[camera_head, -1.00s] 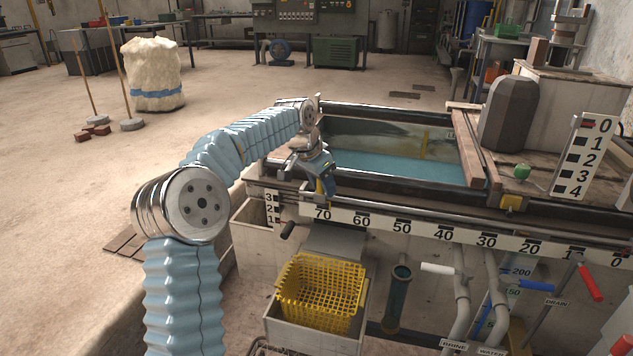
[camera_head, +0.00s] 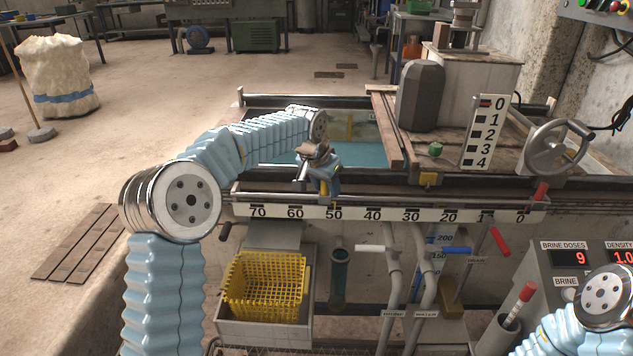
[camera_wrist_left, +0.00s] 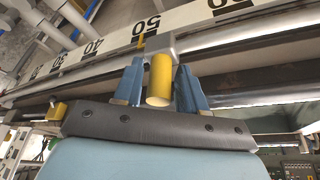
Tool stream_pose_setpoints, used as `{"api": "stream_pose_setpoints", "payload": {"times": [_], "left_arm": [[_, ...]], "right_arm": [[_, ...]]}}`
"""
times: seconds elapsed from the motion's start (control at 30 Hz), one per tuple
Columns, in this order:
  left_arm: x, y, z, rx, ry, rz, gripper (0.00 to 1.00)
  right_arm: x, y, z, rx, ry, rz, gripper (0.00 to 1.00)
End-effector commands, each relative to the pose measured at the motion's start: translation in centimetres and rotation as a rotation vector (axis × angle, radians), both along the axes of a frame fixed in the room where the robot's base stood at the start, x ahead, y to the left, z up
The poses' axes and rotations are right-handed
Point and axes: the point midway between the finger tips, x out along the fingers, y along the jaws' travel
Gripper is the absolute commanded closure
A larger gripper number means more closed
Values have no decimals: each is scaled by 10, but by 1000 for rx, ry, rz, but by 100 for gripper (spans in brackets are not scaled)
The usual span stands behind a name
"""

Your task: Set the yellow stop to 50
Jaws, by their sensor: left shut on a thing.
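The white scale strip (camera_head: 393,215) runs along the tank's front rail, numbered from 70 at the left to 0 at the right. My left gripper (camera_head: 326,187) is at the rail above the 50. In the left wrist view its blue fingers are shut on the yellow stop (camera_wrist_left: 160,78), a yellow cylinder on a grey block. A thin yellow pointer beside the block lies close to the 50 on the strip (camera_wrist_left: 180,27). In the head view the gripper mostly hides the stop. My right arm shows at the lower right; its gripper is out of view.
A separate yellow block (camera_head: 429,179) sits on the rail farther right. A handwheel (camera_head: 556,148) and a vertical 0 to 4 scale (camera_head: 486,133) stand at the right. Below are a yellow basket (camera_head: 264,286) and valve handles, including a white one (camera_head: 377,249).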

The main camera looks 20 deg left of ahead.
Motion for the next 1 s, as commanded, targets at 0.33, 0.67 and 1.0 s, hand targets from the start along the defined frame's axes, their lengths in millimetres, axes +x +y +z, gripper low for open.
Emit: {"api": "stream_pose_setpoints", "payload": {"times": [0.33,0.67,1.0], "left_arm": [[-1,-2,-2,-2,6,-4,52],[-2,0,4,-1,1,-2,52],[-27,9,73,-1,-2,-1,52]], "right_arm": [[0,0,0,0,0,0,57],[0,0,0,0,0,0,57],[-1,2,8,3,1,4,57]]}}
